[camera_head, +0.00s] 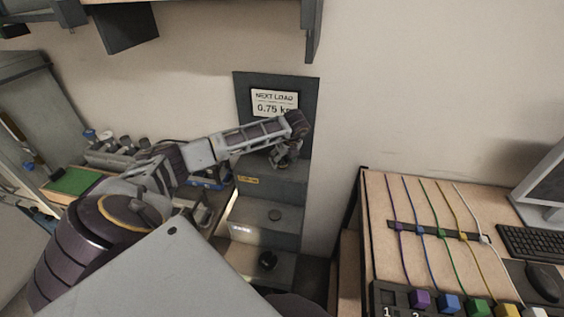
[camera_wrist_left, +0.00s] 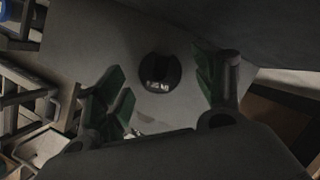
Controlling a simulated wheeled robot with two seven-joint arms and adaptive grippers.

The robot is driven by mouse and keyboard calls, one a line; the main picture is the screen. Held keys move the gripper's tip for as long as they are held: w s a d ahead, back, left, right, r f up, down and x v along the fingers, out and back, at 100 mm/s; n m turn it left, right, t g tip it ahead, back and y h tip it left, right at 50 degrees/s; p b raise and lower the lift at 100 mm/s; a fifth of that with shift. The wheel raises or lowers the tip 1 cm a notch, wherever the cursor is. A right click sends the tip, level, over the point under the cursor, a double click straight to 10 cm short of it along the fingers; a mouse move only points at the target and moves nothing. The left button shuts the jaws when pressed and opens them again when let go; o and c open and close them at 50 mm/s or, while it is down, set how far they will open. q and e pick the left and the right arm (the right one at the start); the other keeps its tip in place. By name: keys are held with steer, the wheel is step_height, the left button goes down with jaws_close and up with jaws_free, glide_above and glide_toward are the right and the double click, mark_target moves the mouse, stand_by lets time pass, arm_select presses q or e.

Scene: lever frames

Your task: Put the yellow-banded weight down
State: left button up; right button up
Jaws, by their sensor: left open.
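My left gripper (camera_head: 286,160) is open, over the upper part of a grey stepped stand (camera_head: 290,188) against the wall. In the left wrist view its green-padded fingers (camera_wrist_left: 163,92) are spread with nothing between the pads. Beyond them a round dark weight (camera_wrist_left: 159,72) with a small pale label rests on a grey surface, apart from both fingers. No yellow band shows on any weight. My right gripper is out of view.
A sign (camera_head: 274,103) reading "NEXT LOAD 0.75 kg" is on the dark panel behind the stand. A bench with colored cables (camera_head: 440,230) stands right. A cluttered bench with a green mat (camera_head: 75,181) is left. A shelf (camera_head: 225,8) hangs above.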

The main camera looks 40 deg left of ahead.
arm_select(q)
steer(key=shift+w+a+f, duration=0.1)
steer(key=shift+a+f, duration=0.1)
steer(key=shift+f, duration=0.3)
steer(key=c, duration=1.4)
steer(key=shift+r, duration=0.15)
